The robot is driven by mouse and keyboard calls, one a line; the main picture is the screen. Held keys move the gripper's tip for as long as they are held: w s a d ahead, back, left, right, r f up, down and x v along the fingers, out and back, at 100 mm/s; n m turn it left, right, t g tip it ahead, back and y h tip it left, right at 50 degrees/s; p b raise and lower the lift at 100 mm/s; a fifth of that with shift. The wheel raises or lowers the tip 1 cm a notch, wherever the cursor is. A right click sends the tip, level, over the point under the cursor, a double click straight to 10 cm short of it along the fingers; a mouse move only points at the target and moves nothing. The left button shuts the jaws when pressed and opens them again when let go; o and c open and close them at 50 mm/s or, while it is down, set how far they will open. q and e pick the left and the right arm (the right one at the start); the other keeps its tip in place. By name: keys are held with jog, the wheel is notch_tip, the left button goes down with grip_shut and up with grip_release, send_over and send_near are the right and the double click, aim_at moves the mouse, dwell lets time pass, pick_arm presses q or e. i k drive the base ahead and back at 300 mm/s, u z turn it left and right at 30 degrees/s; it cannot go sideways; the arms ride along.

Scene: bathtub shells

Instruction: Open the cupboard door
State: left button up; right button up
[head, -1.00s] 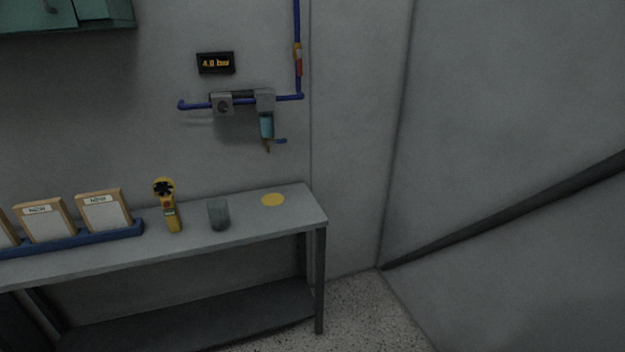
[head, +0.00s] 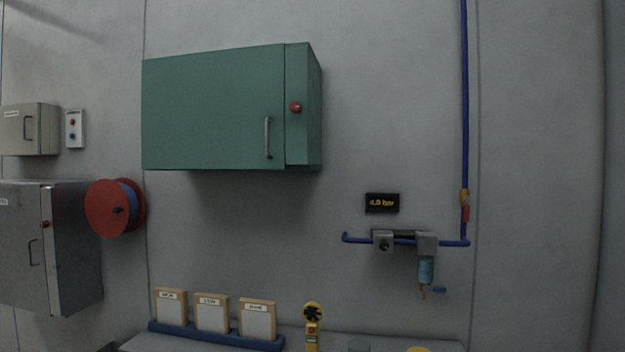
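A green wall cupboard (head: 215,110) hangs on the grey wall, left of centre in the head view. Its wide front door looks shut. A vertical grey bar handle (head: 267,138) sits near the door's right edge. A red knob (head: 295,107) is on the narrow strip to the right of the handle. Neither of my grippers is in the view.
Blue piping (head: 465,120) with a regulator is at right. A hose reel (head: 115,207) and steel cabinet (head: 50,245) are at left.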

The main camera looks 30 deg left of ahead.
aim_at(225, 108)
jog(key=u, duration=1.55)
jog(key=k, duration=0.65)
jog(key=z, duration=0.55)
jog(key=i, duration=0.9)
jog(key=z, duration=0.65)
jog(key=i, duration=1.1)
jog(key=u, duration=0.2)
